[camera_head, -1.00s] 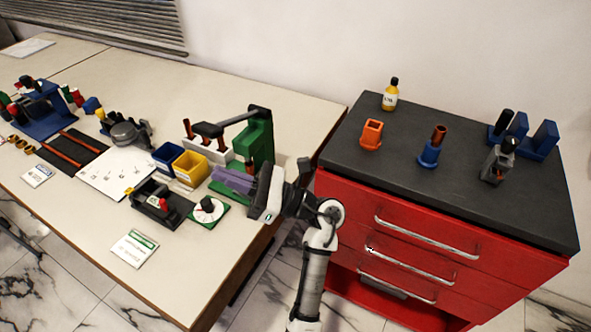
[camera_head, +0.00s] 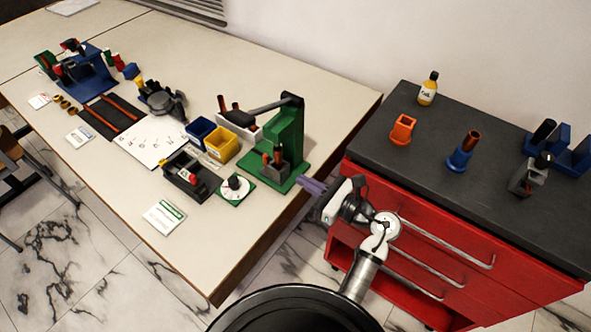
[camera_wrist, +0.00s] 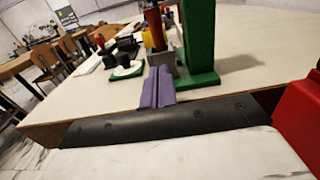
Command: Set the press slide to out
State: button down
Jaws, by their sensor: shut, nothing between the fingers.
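The green press (camera_head: 290,130) stands near the table's right edge, with a dark lever reaching left from its top. A grey slide block (camera_head: 272,168) holding upright copper-coloured pins sits low on its green base, in front of the column. The block also shows in the wrist view (camera_wrist: 163,66), straight beyond my fingertips. My gripper (camera_head: 307,182) is shut and empty, its purple fingers together by the table edge, right of the press base. In the head view a small gap separates the fingertips from the block. The wrist view (camera_wrist: 159,72) does not make contact clear.
Left of the press stand a white dial on a green plate (camera_head: 236,187), a black fixture (camera_head: 187,178), and yellow (camera_head: 222,146) and blue bins. The red cabinet (camera_head: 430,240) with drawer handles is close on my gripper's right.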

aim_at(285, 171)
jog(key=shift+p+x, duration=0.55)
jog(key=shift+x, duration=1.4)
jog(key=b+x, duration=0.1)
jog(key=x, duration=0.3)
jog(key=shift+w+a, duration=0.25)
jog(key=shift+a, duration=0.05)
jog(key=shift+s+d, duration=0.1)
